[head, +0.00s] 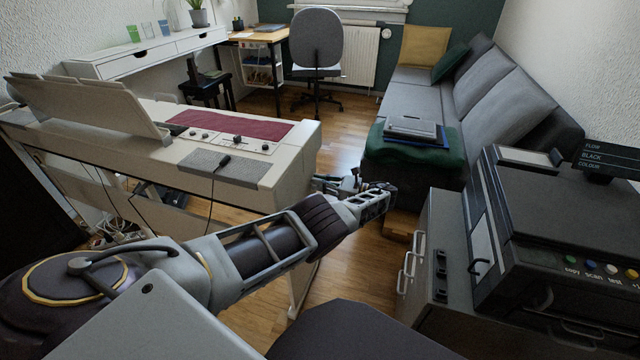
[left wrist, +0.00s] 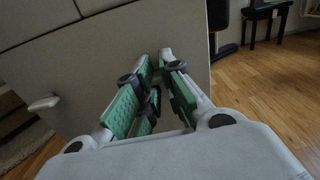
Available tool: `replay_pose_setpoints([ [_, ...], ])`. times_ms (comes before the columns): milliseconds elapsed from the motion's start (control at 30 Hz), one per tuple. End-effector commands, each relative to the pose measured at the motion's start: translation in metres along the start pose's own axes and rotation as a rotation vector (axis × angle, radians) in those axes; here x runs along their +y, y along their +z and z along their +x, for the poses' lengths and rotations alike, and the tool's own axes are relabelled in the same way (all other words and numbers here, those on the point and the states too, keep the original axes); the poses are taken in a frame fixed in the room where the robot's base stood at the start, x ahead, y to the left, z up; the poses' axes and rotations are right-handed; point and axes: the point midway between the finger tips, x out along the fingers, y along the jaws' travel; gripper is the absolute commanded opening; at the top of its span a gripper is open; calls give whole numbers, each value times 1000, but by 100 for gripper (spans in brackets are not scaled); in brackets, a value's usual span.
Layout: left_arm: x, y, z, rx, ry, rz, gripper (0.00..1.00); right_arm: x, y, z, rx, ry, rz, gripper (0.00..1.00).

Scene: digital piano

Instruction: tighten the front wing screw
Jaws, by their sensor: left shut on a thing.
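The digital piano (head: 292,165) stands at the left in the head view, its pale end panel (left wrist: 185,30) filling the upper part of the left wrist view. My left gripper (head: 332,184) is at the piano's right end. In the left wrist view its green-padded fingers (left wrist: 155,62) are nearly together, tips against or very close to the panel. They are shut on the front wing screw, which the fingers hide. A pale protruding piece (left wrist: 43,103), perhaps another wing screw, sticks out to the left, apart from the fingers. My right gripper is not in view.
A grey cabinet (head: 425,255) with a printer (head: 545,220) stands at the right. Open wooden floor (head: 345,255) runs between the piano and cabinet. A desk chair (head: 318,45) is at the back.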

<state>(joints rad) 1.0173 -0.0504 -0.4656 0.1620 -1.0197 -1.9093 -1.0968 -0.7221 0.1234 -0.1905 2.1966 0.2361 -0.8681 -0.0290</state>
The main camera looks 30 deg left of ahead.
Motion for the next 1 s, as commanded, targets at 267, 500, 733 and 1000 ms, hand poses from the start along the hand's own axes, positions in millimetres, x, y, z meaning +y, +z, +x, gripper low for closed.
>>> replay_pose_setpoints([
  [267, 1, -1, -1, 3, -1, 59, 0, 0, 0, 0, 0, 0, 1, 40],
  [500, 1, -2, -1, 3, -1, 62, 0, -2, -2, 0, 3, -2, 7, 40],
  [733, 1, -1, -1, 2, -1, 62, 22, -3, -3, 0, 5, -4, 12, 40],
  [1000, 0, -1, 0, 2, -1, 60, 57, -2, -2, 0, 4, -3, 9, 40],
])
